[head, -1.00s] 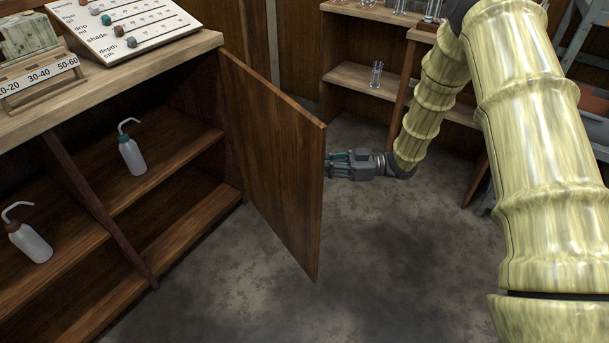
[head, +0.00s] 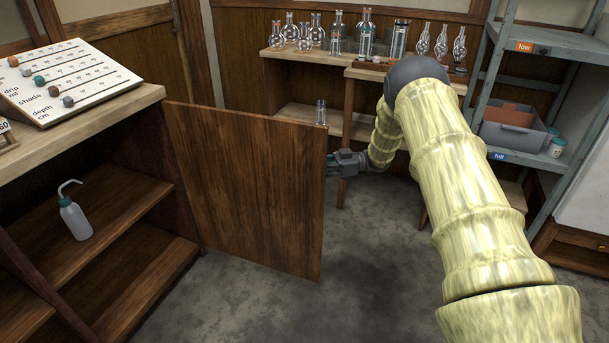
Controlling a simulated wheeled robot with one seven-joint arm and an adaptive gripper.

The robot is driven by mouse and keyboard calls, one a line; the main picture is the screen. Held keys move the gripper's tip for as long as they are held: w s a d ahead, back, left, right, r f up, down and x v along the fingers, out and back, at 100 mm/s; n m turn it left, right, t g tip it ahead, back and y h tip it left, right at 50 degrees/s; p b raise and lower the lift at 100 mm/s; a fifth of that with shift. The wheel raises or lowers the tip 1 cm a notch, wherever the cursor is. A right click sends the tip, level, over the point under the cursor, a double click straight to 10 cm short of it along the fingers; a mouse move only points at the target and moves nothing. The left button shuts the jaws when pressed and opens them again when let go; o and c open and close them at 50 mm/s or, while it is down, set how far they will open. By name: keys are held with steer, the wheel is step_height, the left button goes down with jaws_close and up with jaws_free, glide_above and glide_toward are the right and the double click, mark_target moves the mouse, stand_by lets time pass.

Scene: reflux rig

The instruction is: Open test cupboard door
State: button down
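The brown wooden cupboard door (head: 250,190) stands swung wide open, hinged on its left side at the cupboard's right end. The cupboard's two-level interior (head: 110,215) is exposed, with a wash bottle on its shelf. My gripper (head: 332,165) is at the door's free right edge, on the far side. Its fingertips are partly hidden behind the door. I cannot tell whether the fingers touch the door or how far apart they are.
A white panel with coloured knobs (head: 60,82) rests on the cupboard top. A wooden bench (head: 290,55) with glassware stands behind the door. A grey metal shelf (head: 570,42) with a bin (head: 515,130) is at right. Bare floor (head: 350,280) lies in front of the door.

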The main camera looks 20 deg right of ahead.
steer(key=shift+w+d, duration=0.2)
stand_by(0.3)
steer(key=c, duration=1.5)
jaws_free()
steer(key=shift+c, duration=0.2)
steer(key=s+d, duration=0.1)
steer(key=d, duration=1)
steer(key=shift+s+d, duration=0.4)
